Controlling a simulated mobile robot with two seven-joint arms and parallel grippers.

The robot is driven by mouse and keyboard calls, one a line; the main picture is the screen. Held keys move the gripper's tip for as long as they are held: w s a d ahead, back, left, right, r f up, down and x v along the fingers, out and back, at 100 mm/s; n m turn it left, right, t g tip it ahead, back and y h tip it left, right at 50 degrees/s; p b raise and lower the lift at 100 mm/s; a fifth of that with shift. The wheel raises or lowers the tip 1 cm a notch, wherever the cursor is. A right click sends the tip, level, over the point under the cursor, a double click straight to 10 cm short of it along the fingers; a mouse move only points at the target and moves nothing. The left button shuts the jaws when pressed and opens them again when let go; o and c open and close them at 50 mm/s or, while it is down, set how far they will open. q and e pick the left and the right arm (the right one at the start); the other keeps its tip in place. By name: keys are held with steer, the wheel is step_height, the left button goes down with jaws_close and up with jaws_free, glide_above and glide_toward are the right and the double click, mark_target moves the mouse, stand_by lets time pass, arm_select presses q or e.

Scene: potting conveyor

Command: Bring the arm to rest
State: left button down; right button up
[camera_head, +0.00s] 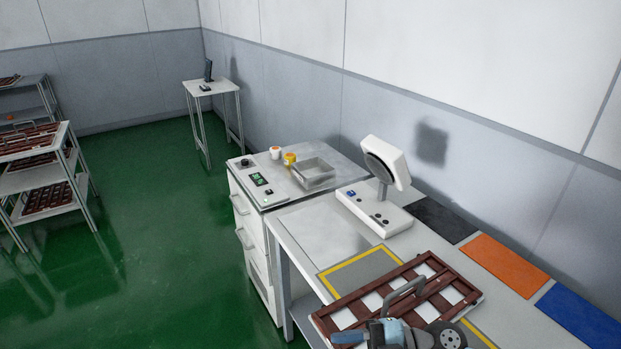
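A brown slatted frame or tray (326,319) with white gaps lies on the near bench, over a yellow-bordered grey area (358,268).
A white device with a round dark face (395,160) stands on the bench (310,232). Black, orange (506,264) and blue mats lie along the wall. A cabinet (248,225) holds a metal tray (314,183) and small jars. Shelves (50,180) stand left; the green floor between is clear.

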steer(key=w+d+f+m+t+h+p, duration=0.1)
steer(key=d+m+t+h, duration=0.15)
steer(key=m+t, duration=0.55)
steer(key=w+d+f+m+t+h, duration=0.2)
steer(key=d+m+t, duration=0.2)
steer(key=m+t, duration=0.45)
steer(key=s+d+f+m+g+h, duration=0.2)
steer(key=s+f+h, duration=0.3)
steer(key=f, duration=0.3)
steer(key=s+d+f+m+g+h+p, duration=0.1)
steer(key=s+d+f+m+g+h, duration=0.2)
steer(key=f, duration=0.6)
steer(key=s+d+m+h, duration=0.1)
steer(key=s+d+m, duration=0.1)
steer(key=s, duration=0.1)
steer(key=shift+s+d+f+h, duration=0.15)
steer(key=shift+s+d+h, duration=0.1)
steer(key=shift+h, duration=0.1)
